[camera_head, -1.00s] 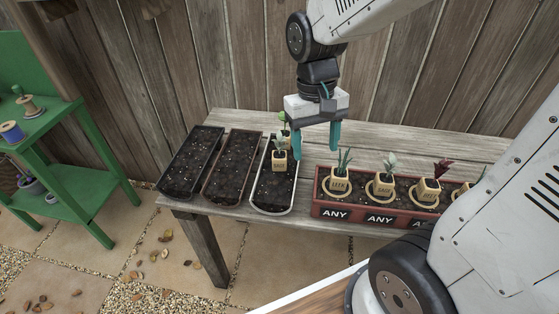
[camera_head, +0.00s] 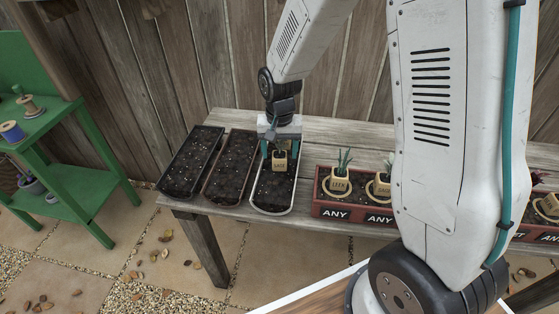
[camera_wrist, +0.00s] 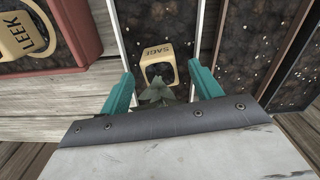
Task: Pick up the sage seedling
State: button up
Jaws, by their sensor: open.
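The sage seedling is in a tan pot labelled SAGE (camera_head: 280,164), standing in the white-rimmed trough (camera_head: 264,211). In the wrist view its pot (camera_wrist: 157,50) lies just beyond the fingertips, and its grey-green leaves (camera_wrist: 157,93) are between the teal fingers. My gripper (camera_head: 280,150) is open and points down over this pot, one finger on each side. It also shows in the wrist view (camera_wrist: 163,85). I cannot tell whether a finger touches the plant. A second tan pot (camera_head: 379,187), in the red planter, is partly hidden by my arm.
The red planter (camera_head: 335,215), marked ANY, stands to the right with a LEEK pot (camera_head: 340,184) and others. Two dark soil troughs (camera_head: 190,163) (camera_head: 229,168) stand to the left. The wooden fence (camera_head: 220,60) is behind the table.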

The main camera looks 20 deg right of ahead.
notch_tip(320, 180, down, 3)
jog(key=shift+r, duration=0.2)
jog(key=c, duration=1.1)
jog(key=shift+r, duration=0.1)
